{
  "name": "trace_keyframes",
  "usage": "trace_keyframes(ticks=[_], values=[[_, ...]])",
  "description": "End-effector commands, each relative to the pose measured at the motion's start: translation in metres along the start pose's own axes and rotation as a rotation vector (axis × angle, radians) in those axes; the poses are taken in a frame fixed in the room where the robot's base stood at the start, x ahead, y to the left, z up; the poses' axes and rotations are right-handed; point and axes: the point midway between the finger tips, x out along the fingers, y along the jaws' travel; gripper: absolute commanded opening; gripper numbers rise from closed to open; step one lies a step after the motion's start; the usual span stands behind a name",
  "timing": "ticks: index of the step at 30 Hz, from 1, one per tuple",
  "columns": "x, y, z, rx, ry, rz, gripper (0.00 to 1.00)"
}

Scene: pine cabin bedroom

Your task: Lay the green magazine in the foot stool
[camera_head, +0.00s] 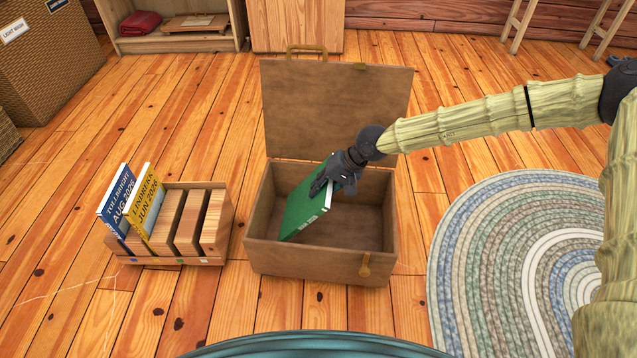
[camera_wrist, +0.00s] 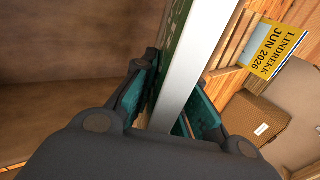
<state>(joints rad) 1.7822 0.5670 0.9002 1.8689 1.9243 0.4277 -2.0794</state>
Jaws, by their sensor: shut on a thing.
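The green magazine (camera_head: 305,211) is held tilted inside the open foot stool (camera_head: 315,261), a brown box with its lid raised at the back. My gripper (camera_head: 325,186) is shut on the magazine's upper right part. In the wrist view, my gripper (camera_wrist: 168,100) has a finger on each side of the magazine (camera_wrist: 190,62), with its pale edge facing the camera. The magazine's lower end is down in the stool's left part; I cannot tell whether it touches the floor of the stool. The stool's right part is empty.
A wooden rack (camera_head: 188,222) stands left of the stool, holding a blue magazine (camera_head: 117,200) and a yellow magazine (camera_head: 145,205), with empty slots at its right. A braided rug (camera_head: 470,240) lies at the right. A shelf (camera_head: 180,42) and woven basket (camera_head: 50,60) stand behind.

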Motion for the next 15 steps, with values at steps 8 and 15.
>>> trace_keyframes(ticks=[8,15], values=[[0.014,0.017,0.000,0.002,-0.001,-0.037,0.00],[0.027,0.032,0.000,0.003,0.000,-0.067,0.00]])
